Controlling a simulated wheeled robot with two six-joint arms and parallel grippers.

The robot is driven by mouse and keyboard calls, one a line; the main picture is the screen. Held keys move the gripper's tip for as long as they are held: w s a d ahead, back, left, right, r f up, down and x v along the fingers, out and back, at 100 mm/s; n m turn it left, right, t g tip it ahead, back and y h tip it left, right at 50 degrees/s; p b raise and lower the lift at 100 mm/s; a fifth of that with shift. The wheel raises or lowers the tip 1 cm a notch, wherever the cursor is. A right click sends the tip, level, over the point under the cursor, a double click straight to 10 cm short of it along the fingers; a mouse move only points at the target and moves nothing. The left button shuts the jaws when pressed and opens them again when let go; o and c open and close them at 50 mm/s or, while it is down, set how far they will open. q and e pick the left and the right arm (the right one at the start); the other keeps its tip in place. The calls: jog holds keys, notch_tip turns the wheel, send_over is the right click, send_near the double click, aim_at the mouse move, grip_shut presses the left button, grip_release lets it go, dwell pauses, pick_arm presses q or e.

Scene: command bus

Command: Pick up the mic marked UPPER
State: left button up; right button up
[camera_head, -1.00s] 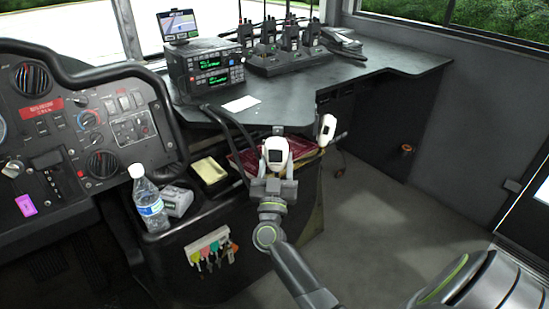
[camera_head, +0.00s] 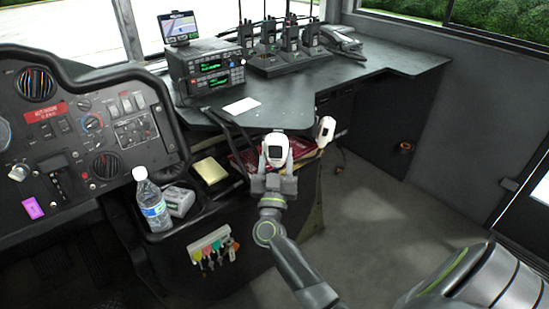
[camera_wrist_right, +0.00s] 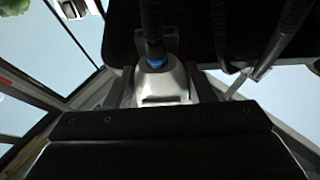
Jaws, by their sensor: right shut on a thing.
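A white microphone with a dark face (camera_head: 274,149) is held upright in my right gripper (camera_head: 273,180), in front of the dash counter's near edge. The gripper is shut on its lower part. In the right wrist view the mic (camera_wrist_right: 165,85) sits between the fingers, with a blue ring and a black cord at its end. A second white mic (camera_head: 325,130) hangs to the right, apart from the gripper. No marking can be read on either mic. My left gripper is out of view.
A radio unit (camera_head: 207,68) with a small screen on top and a charger with several handheld radios (camera_head: 277,60) stand on the counter (camera_head: 280,105). A water bottle (camera_head: 153,205), a yellow pad (camera_head: 210,171) and several keys (camera_head: 216,252) are left of my arm. The floor (camera_head: 385,215) at right is clear.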

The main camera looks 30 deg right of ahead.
aim_at(276, 155)
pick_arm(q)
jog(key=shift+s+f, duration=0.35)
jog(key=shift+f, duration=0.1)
pick_arm(e)
jog(key=shift+r, duration=0.25)
jog(key=shift+s, duration=0.1)
jog(key=shift+s+a+r+p, duration=0.2)
jog(key=shift+s+a+p, duration=0.5)
jog(key=shift+s+p, duration=0.15)
jog(key=shift+s+a+r+p, duration=0.15)
jog(key=shift+s+a+p, duration=0.4)
jog(key=shift+s+a, duration=0.35)
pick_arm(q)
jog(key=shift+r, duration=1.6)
pick_arm(e)
jog(key=shift+s+a+r, duration=0.1)
jog(key=shift+s+a, duration=0.5)
jog(key=shift+s, duration=0.3)
